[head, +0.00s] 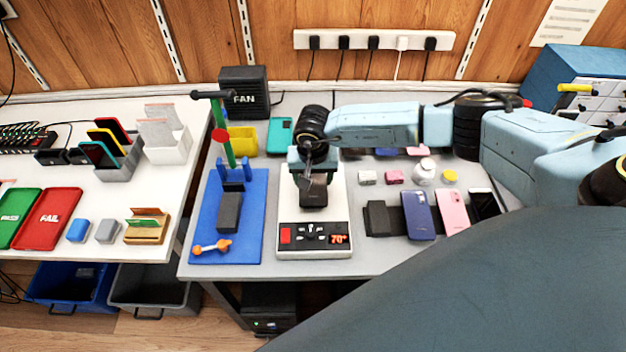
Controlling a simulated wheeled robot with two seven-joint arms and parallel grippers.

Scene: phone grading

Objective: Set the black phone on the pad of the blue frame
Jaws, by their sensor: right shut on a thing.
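The blue frame (252,226) lies on the grey table left of centre, a flat blue base with upright blue posts at its back. Its dark grey pad (229,212) shows bare in the middle. My right gripper (313,174) is shut on a dark, tilted thing, seemingly the black phone (314,192). It hangs over the white heating plate (338,208), right of the blue frame; the arm hides part of the plate, and I cannot tell whether the phone touches it. My left gripper is not in view.
An orange-handled tool (211,247) lies at the blue frame's front. A green post with a black top (225,135) rises behind the frame. A blue phone (418,214) and a pink phone (452,211) lie to the right. A black fan box (243,92) stands at the back.

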